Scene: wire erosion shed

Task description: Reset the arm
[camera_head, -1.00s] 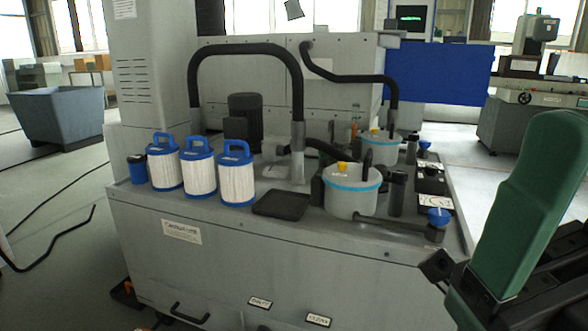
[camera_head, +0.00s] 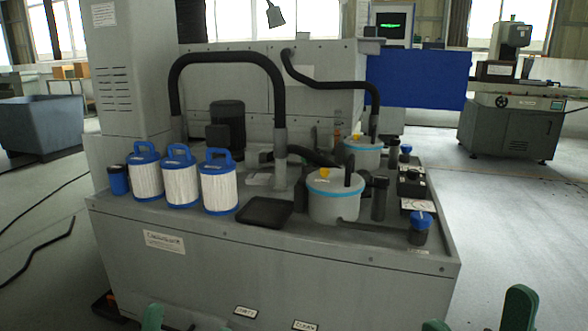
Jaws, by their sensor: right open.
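My right gripper (camera_head: 478,318) is at the bottom edge, right of centre. Its two green fingertips stand apart with bare floor between them, and the rest is cut off below the frame. It holds nothing that I can see. Of my left gripper, a green fingertip (camera_head: 153,317) shows at the bottom left, in front of the grey tank unit. Most of the left gripper is out of frame, so its opening cannot be judged. Both grippers appear in front of the unit and clear of the objects on its top.
The grey tank unit (camera_head: 300,262) fills the middle. On it stand several white filter cartridges (camera_head: 180,178) with blue handles, a black tray (camera_head: 265,212), a grey bucket (camera_head: 335,202) and a blue-capped jar (camera_head: 420,232). Open floor (camera_head: 505,215) lies at right.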

